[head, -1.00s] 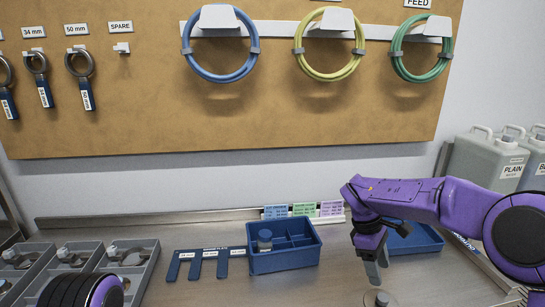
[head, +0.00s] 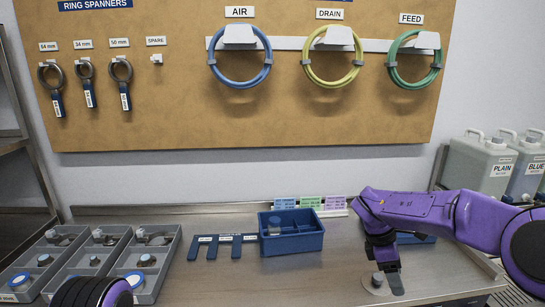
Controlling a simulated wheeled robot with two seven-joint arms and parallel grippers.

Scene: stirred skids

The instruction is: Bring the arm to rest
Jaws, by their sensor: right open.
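My right arm comes in from the right. Its gripper (head: 390,282) points down low over the steel bench (head: 290,280), in front of a blue tray mostly hidden behind the arm. The jaws are open. A small round grey metal piece (head: 377,282) sits on the bench just left of the fingers, apparently outside them; I cannot tell whether they touch. Part of my left arm shows at the bottom left, but its gripper is out of the picture.
Grey divided trays (head: 105,255) with metal fittings stand at the left. A blue divided bin (head: 290,243) holds a small part. A dark blue slotted gauge (head: 222,240) lies beside it. Jugs (head: 485,165) stand at the back right. Front-centre bench is clear.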

